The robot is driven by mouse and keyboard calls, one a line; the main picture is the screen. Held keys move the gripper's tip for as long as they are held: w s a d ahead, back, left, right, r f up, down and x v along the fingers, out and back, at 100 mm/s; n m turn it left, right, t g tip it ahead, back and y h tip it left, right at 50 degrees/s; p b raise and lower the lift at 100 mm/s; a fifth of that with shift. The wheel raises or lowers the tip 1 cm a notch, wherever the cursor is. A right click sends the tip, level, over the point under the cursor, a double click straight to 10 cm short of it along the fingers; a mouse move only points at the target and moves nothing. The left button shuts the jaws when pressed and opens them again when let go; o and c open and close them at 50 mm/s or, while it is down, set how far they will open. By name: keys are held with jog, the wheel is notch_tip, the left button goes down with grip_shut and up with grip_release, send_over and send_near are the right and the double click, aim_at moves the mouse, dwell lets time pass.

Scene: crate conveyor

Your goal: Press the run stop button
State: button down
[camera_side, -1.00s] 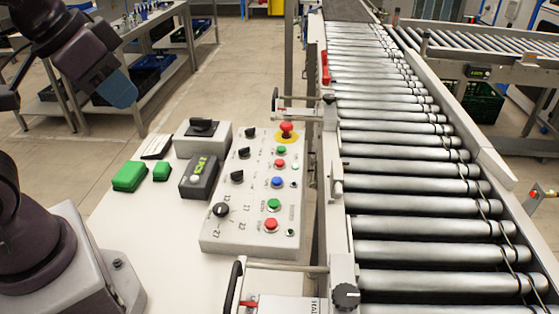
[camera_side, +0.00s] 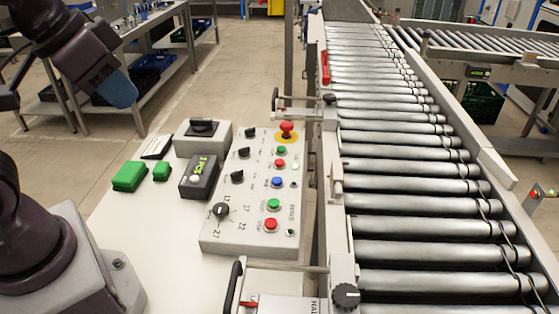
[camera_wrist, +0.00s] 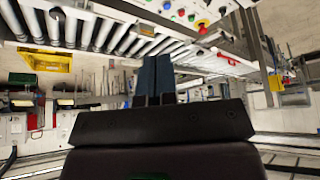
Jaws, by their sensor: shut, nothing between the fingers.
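A grey control panel (camera_side: 230,238) stands on the white table beside the conveyor. Its right column holds a red button (camera_side: 271,224) at the near end, a green button (camera_side: 273,205), a blue button (camera_side: 277,182), another red button (camera_side: 280,163) and a green one (camera_side: 281,150). A red mushroom button on a yellow ring (camera_side: 286,127) is at the far end. The labels are too small to read surely. My gripper (camera_side: 122,97) hangs at the upper left, well apart from the panel. In the wrist view its blue fingers (camera_wrist: 155,78) are together and empty.
Black rotary knobs (camera_side: 221,209) stick up along the panel's left side. Left of it are a grey box with a black knob (camera_side: 203,143), a small display box (camera_side: 197,178) and green blocks (camera_side: 129,176). The roller conveyor (camera_side: 400,172) runs along the right.

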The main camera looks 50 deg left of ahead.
jog(key=shift+a, duration=0.1)
jog(key=n+t, duration=0.4)
jog(key=n, duration=0.4)
send_over(277, 161)
notch_tip(277, 161, down, 18)
jog(key=shift+w+f, duration=0.15)
jog(key=shift+f, duration=0.05)
jog(key=shift+f, duration=0.15)
jog(key=shift+f, duration=4.25)
